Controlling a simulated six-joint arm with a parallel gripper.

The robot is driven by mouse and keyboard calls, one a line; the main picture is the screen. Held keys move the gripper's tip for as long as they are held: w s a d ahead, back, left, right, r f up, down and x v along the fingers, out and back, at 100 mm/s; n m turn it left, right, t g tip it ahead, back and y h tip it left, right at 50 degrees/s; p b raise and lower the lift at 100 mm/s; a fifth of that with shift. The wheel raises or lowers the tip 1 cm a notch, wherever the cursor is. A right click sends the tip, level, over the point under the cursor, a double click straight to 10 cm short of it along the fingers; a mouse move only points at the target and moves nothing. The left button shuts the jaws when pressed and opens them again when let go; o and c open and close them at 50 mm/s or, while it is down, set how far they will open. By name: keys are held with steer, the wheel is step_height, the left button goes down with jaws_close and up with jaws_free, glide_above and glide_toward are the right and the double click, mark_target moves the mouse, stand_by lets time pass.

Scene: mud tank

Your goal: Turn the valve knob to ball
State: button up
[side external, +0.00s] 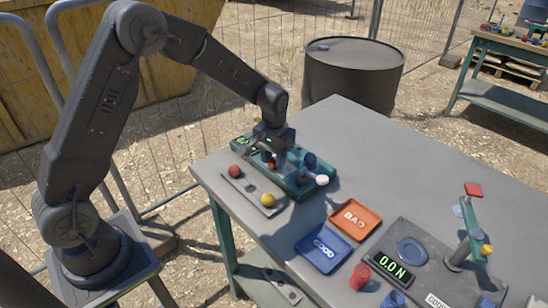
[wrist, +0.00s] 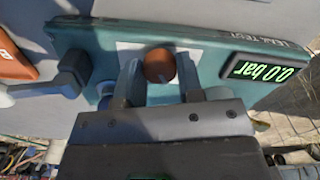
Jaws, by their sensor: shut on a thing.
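The teal leak test fixture (side external: 293,185) lies on the table, and its top (wrist: 215,60) fills much of the wrist view. A dark blue knob with a lever arm (wrist: 72,72) stands at its left end in the wrist view; it also shows in the side view (side external: 310,161). Its lever points left in the wrist view. My gripper (wrist: 160,80) is shut on an orange-brown round-topped piece (wrist: 159,64) on the fixture, away from the blue knob. The lower part of this piece is hidden. The fixture's display (wrist: 262,71) reads 0.0 bar.
A grey rack (side external: 252,189) holds a red ball (side external: 234,171) and a yellow ball (side external: 267,200). A blue GOOD tray (side external: 323,248) and orange BAD tray (side external: 355,218) lie nearby. A 0.0 N gauge stand (side external: 405,277) is at right. The table's back is clear.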

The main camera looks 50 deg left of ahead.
mark_target(274, 160)
steer(key=m, duration=0.5)
steer(key=shift+m, duration=0.4)
stand_by(0.3)
steer(key=o, duration=0.9)
steer(key=shift+r, duration=0.1)
step_height(274, 160, up, 14)
steer(key=shift+f, duration=0.15)
